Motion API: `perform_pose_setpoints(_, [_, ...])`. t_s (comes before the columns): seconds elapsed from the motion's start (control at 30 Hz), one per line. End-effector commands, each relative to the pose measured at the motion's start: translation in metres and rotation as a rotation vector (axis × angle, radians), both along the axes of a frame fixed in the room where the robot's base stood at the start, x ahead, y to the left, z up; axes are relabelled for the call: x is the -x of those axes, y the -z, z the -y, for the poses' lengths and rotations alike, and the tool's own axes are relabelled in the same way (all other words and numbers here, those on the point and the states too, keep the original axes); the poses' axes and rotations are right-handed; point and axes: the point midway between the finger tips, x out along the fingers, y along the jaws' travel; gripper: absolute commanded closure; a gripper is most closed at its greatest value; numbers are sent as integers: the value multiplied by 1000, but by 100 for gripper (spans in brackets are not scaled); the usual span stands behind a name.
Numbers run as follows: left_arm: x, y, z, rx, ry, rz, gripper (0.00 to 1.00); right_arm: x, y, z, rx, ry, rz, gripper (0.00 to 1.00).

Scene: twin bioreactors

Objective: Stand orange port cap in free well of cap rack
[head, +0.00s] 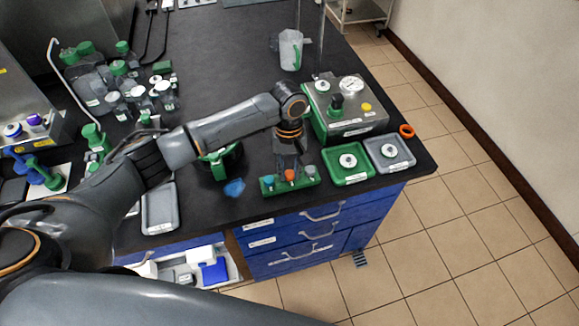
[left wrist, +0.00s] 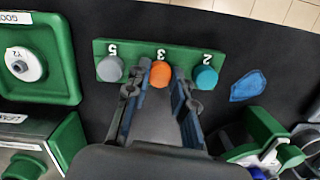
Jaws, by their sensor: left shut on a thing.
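The green cap rack (head: 306,181) lies near the front edge of the bench; the left wrist view shows it too (left wrist: 138,50), marked 5, 3 and 2. The orange port cap (left wrist: 160,73) is at the middle place by the 3, between a grey cap (left wrist: 110,68) and a teal cap (left wrist: 205,77). In the head view the orange cap (head: 291,174) looks upright at the rack. My left gripper (head: 290,163) points down over it, shut on it with a finger at each side (left wrist: 158,88). The well under the cap is hidden. My right gripper is out of view.
A green tray (head: 336,177) and a grey tray (head: 405,161) stand right of the rack, each with a round pale part. A steel box with a gauge (head: 340,124) is behind. A blue piece (head: 234,188) lies left of the rack.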

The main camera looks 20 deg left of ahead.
Motion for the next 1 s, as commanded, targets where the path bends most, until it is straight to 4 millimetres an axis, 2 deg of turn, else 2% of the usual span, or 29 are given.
perform_pose_setpoints(0.33, [0, 3, 0, 0, -1, 0, 90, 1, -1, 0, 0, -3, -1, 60])
perform_pose_setpoints(0.37, [0, 3, 0, 0, 0, 0, 72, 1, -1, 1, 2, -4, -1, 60])
perform_pose_setpoints(0.47, [0, 3, 0, 0, 0, 1, 53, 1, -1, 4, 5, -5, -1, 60])
perform_pose_setpoints(0.8, [0, 1, 0, 1, 0, 1, 53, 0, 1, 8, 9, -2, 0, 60])
perform_pose_setpoints(0.87, [-1, -3, 0, 1, 0, 3, 53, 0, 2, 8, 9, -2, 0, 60])
perform_pose_setpoints(1.0, [-4, -24, -1, 1, -1, 5, 53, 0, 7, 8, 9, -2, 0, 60])
